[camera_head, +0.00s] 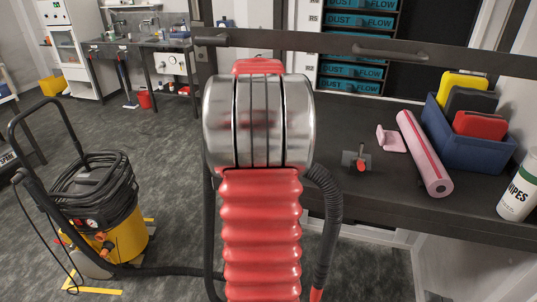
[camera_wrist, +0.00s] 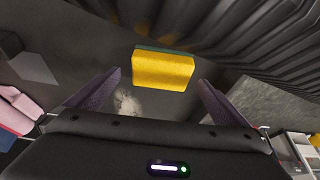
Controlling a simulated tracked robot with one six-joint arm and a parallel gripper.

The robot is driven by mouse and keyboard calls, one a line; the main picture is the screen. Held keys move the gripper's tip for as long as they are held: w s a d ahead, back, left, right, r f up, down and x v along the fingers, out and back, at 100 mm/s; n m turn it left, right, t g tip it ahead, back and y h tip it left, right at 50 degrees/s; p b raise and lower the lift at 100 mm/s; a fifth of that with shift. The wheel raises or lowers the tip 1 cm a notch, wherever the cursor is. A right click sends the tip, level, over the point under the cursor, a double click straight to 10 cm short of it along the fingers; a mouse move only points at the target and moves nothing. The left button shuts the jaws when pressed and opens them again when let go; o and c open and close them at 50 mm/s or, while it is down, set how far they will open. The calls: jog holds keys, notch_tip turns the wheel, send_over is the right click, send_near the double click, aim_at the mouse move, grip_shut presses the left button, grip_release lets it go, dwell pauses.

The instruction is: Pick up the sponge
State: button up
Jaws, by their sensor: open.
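The sponge (camera_wrist: 163,70), a yellow block with a dark green layer along its far edge, shows in the wrist view. It lies on a dark surface, ahead of and between the two fingers. My gripper (camera_wrist: 160,77) is open, with its dark fingers spread wider than the sponge and nothing held. I cannot tell how much height is left between fingers and sponge. In the head view my red ribbed arm blocks the middle, and neither the sponge nor my gripper can be made out.
On the dark bench (camera_head: 395,190) are a scraper-like tool (camera_head: 356,160), a pink cloth (camera_head: 391,139), a pink roll (camera_head: 424,152), a blue bin (camera_head: 468,146) and a wipes tub (camera_head: 520,188). A pale smudge (camera_wrist: 128,101) shows near the sponge. A yellow vacuum (camera_head: 105,215) stands left.

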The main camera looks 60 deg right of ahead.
jog(key=shift+x, duration=1.9)
jog(key=shift+w, duration=0.1)
jog(key=shift+c, duration=0.4)
jog(key=c, duration=1)
